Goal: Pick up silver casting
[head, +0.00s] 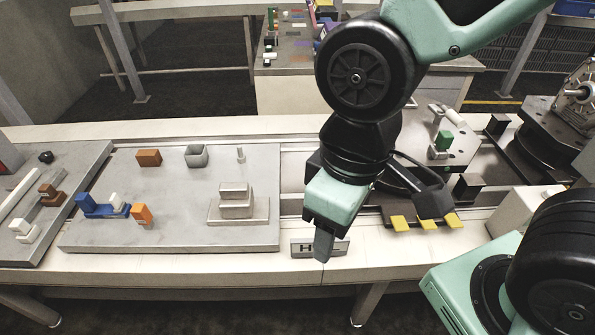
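The silver casting (236,201) is a stepped grey metal block. It sits upright on a flat base on the right part of the light grey fixture plate (180,236). My gripper (379,228) is to the right of the casting, above the conveyor and clear of the plate. Its two dark fingers are spread wide apart with nothing seen between them, so it is open and empty.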

